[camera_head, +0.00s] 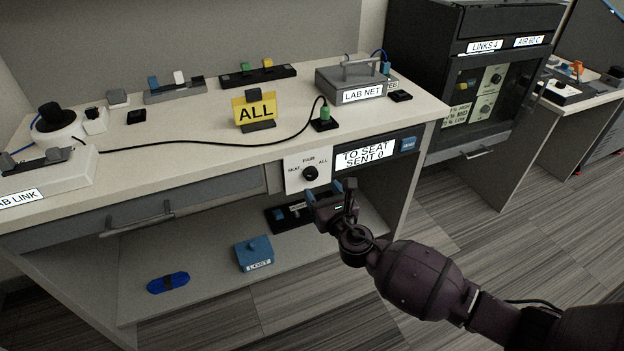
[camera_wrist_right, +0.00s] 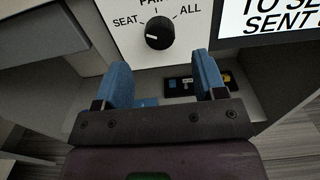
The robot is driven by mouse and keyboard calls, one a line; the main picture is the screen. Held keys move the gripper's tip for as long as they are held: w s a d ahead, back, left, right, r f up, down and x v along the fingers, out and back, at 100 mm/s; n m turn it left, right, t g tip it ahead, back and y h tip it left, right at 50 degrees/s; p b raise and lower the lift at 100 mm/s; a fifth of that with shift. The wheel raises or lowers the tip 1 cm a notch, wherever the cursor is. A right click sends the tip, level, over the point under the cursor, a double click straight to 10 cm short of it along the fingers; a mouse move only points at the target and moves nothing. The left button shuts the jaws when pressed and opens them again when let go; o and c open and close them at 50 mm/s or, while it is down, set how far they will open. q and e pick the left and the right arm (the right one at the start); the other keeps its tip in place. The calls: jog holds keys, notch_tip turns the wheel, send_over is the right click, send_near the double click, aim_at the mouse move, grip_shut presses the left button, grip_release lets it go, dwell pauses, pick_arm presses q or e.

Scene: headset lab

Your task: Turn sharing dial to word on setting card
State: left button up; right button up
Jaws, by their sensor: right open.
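The sharing dial (camera_head: 310,173) is a black round knob on a white plate on the desk front, with SEAT at left, PAIR at top and ALL at right. In the right wrist view the dial (camera_wrist_right: 159,33) has a white mark on its left side, toward SEAT. The yellow setting card (camera_head: 254,108) reads ALL and stands upright on the desk. My right gripper (camera_head: 333,191) is just below and right of the dial, apart from it. Its blue fingers (camera_wrist_right: 165,85) are open and empty. My left gripper is not in view.
A display (camera_head: 365,155) right of the dial reads TO SEAT SENT 0, with a blue button (camera_head: 408,144) beside it. A drawer handle (camera_head: 138,218) juts out at left. The lower shelf holds a blue LOST box (camera_head: 254,254). A black cable crosses the desk top.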

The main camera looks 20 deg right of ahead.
aim_at(313, 177)
jog(key=w, duration=0.4)
jog(key=shift+a+f+b, duration=0.1)
jog(key=shift+f+b, duration=0.15)
jog(key=shift+b, duration=0.15)
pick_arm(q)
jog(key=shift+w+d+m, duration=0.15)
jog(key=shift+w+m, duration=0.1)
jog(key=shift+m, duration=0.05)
pick_arm(e)
jog(key=shift+w+r, duration=0.2)
jog(key=shift+w, duration=0.75)
jog(key=c, duration=0.9)
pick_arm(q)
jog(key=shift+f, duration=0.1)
